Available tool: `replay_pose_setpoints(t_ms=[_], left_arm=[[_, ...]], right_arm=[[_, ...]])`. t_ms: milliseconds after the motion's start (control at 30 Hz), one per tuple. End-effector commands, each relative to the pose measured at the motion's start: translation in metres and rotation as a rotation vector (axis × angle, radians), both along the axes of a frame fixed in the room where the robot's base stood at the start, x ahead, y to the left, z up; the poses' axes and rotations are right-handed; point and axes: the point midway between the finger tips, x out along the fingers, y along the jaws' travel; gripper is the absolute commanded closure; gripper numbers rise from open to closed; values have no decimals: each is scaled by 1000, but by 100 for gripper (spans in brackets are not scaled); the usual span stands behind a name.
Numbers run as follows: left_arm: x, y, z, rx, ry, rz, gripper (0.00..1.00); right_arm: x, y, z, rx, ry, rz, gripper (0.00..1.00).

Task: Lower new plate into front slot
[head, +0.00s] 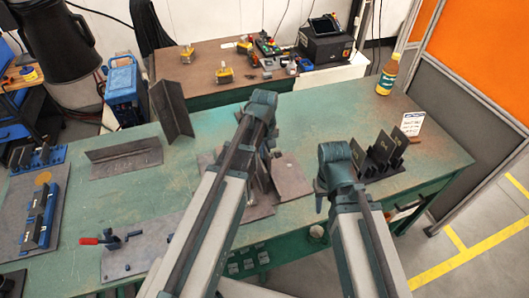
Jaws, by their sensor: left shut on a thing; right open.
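My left gripper (270,143) points down over the middle of the green table, its fingers largely hidden behind its own wrist. It is shut on a dark upright plate (263,178), partly hidden by my arm. Flat dark plates (292,178) lie around and under it; I cannot make out a slot there, nor whether the held plate touches anything below. My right gripper (320,188) is open to the right, mostly hidden by its wrist. Beyond it a dark rack (372,172) holds several upright plates (382,146) with light marks.
A white sign (411,124) and an amber bottle (387,75) stand at the right. A red-handled clamp (105,240) is at the front left, with blue fixtures (38,157) on the far left.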

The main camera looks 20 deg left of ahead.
Motion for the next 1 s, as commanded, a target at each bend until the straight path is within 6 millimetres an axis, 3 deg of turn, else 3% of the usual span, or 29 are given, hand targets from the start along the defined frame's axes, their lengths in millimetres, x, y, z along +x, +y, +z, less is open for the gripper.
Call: replay_pose_setpoints(t_ms=[33,200,233,400,667,1000], left_arm=[[-13,-4,-9,-13,24,-1,100],[-14,-5,-9,-13,24,-1,100],[-14,-5,-9,-13,24,-1,87],[-15,-5,-9,-13,24,-1,58],[-16,-5,2,-12,22,0,58],[-13,-4,49,-5,11,0,58]], right_arm=[[0,0,-9,0,0,0,58],[0,0,-9,0,0,0,58],[0,0,-9,0,0,0,58],[0,0,-9,0,0,0,58],[0,0,2,0,0,0,58],[-1,0,50,0,0,1,58]])
